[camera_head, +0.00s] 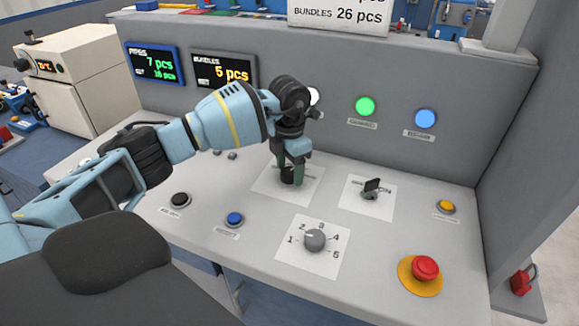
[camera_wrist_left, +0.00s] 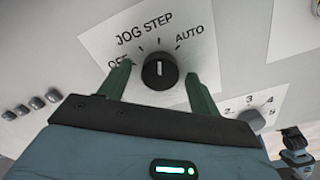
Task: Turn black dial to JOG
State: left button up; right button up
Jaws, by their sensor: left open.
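The black dial (camera_wrist_left: 160,72) sits on a white plate (camera_wrist_left: 92,42) marked OFF, JOG, STEP and AUTO. Its white pointer mark faces roughly up in the left wrist view, near the STEP side; the exact setting is hard to read. My left gripper (camera_wrist_left: 157,70) is open, with one green finger on each side of the dial and gaps showing between them. In the head view my left gripper (camera_head: 289,177) reaches down over the black dial (camera_head: 287,174), which the fingers partly hide. My right gripper does not show clearly in either view.
Close by are a black switch (camera_head: 372,187) on its own plate, a grey numbered dial (camera_head: 315,240), a blue button (camera_head: 234,219) and a black button (camera_head: 180,199). A red emergency button (camera_head: 425,268) stands at front right. The panel's upright back wall (camera_head: 310,60) rises behind.

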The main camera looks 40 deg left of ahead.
pick_arm(q)
jog(key=c, duration=0.7)
jog(key=shift+c, duration=1.4)
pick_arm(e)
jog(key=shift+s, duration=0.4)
